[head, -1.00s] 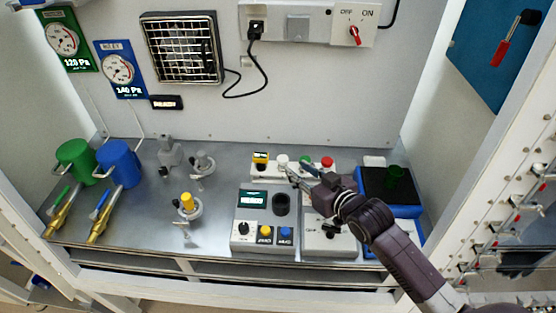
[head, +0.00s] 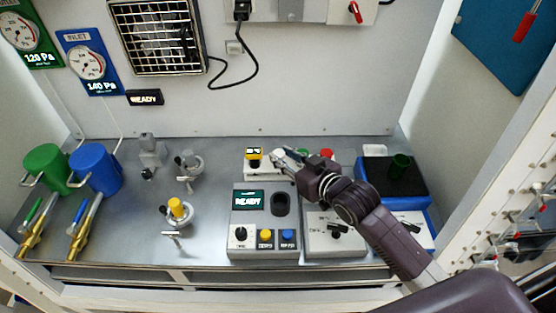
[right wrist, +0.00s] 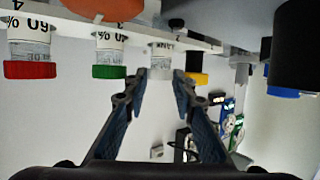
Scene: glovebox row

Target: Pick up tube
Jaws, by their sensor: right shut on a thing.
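A white rack (head: 257,172) on the steel bench holds a row of capped tubes: yellow (head: 254,153), white (head: 277,153), green (head: 302,153) and red (head: 326,153). My right gripper (head: 281,157) reaches in from the right and is shut on the white-capped tube. The right wrist view appears upside down. There the tips of the right gripper (right wrist: 158,82) are on either side of the white-capped tube (right wrist: 160,62), between the green-capped tube (right wrist: 109,57) and the yellow-capped tube (right wrist: 196,66). The tube's lower part is hidden by the rack. My left gripper is out of view.
A grey device with a READY screen (head: 249,199) and a dark round well (head: 280,204) stands in front of the rack. Green (head: 45,165) and blue (head: 96,168) jugs stand left.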

